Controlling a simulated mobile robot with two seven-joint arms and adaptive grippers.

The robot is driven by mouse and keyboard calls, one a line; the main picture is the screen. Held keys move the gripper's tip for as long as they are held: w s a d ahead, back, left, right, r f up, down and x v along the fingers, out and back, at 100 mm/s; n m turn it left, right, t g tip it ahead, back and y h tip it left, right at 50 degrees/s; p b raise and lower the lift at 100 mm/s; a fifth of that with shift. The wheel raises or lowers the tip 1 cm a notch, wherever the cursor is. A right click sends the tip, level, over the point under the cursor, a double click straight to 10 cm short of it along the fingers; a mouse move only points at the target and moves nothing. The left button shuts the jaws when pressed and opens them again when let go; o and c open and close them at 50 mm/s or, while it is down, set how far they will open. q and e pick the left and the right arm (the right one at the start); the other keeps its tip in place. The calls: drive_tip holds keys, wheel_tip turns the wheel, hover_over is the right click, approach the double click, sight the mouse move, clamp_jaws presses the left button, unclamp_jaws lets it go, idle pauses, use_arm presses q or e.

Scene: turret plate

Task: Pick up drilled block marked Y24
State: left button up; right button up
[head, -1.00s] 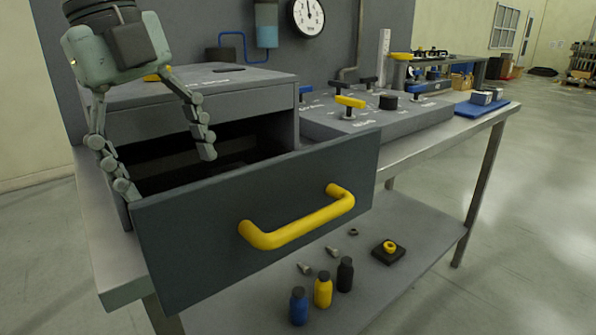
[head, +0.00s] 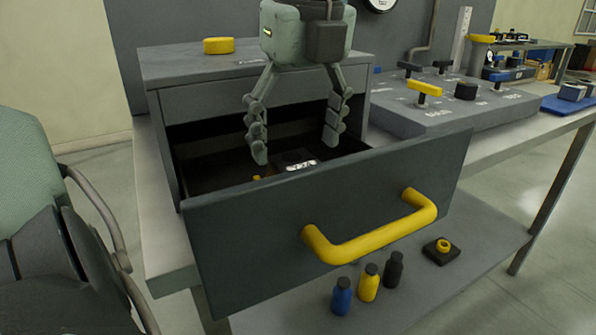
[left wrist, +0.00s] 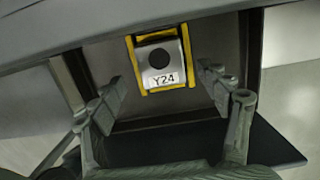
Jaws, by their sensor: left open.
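The drilled block marked Y24 (left wrist: 160,62) lies in the open drawer (head: 345,200). In the left wrist view it is grey with a dark round hole and a white Y24 label, with a yellow border (left wrist: 131,64) around several of its sides. In the head view the block (head: 293,158) shows only partly behind the drawer front. My left gripper (head: 296,152) is open and empty, pointing down over the drawer. In the left wrist view its fingers (left wrist: 160,80) stand apart, one to each side of the block, not touching it. My right gripper is not in view.
The drawer front with its yellow handle (head: 370,235) rises in front of the gripper. The cabinet (head: 255,65) stands behind it, with a yellow knob (head: 218,45) on top. A panel with knobs (head: 440,105) is to the right. Bottles (head: 369,283) stand on the lower shelf.

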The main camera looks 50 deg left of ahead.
sight(295, 161)
use_arm(q)
drive_tip(key=f, duration=0.3)
drive_tip(key=shift+w+a+f, duration=0.2)
drive_tip(key=shift+a+f, duration=0.05)
drive_tip(key=shift+a, duration=0.15)
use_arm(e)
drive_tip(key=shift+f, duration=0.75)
